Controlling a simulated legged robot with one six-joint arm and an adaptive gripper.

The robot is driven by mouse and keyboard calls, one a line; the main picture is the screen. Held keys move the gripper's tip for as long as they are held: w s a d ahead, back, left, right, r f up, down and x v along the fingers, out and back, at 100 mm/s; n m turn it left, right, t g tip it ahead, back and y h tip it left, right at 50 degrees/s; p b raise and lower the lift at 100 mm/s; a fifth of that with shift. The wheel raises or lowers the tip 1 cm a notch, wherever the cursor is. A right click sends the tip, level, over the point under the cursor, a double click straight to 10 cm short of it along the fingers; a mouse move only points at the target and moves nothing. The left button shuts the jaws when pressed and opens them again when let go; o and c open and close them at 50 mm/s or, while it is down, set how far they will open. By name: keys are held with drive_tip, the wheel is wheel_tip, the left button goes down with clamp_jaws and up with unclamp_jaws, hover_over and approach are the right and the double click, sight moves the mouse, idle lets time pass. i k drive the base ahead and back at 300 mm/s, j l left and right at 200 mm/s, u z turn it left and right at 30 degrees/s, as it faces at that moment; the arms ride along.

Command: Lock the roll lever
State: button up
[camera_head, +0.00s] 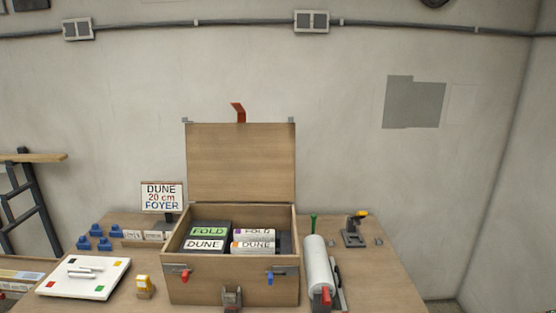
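A white roll (318,264) lies on the table to the right of the wooden box, its length running from the back toward the front edge. A small red lever (326,296) is at the near end of the roll. A dark bar (337,274) runs along the roll's right side, and a green upright piece (313,223) stands behind its far end. Whether the red lever is locked cannot be told at this size. My gripper is not in view.
The open wooden box (233,290) holds labelled blocks; its lid (241,162) stands up behind. A sign (162,197), blue pieces (96,230), a white board (84,277) and a yellow item (144,286) are left. A yellow-tipped device (353,232) stands behind right. The right tabletop (385,275) is clear.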

sight(314, 217)
drive_tip(key=i+j, duration=0.1)
drive_tip(key=i, duration=0.55)
drive_tip(key=i+j, duration=0.1)
drive_tip(key=i, duration=0.55)
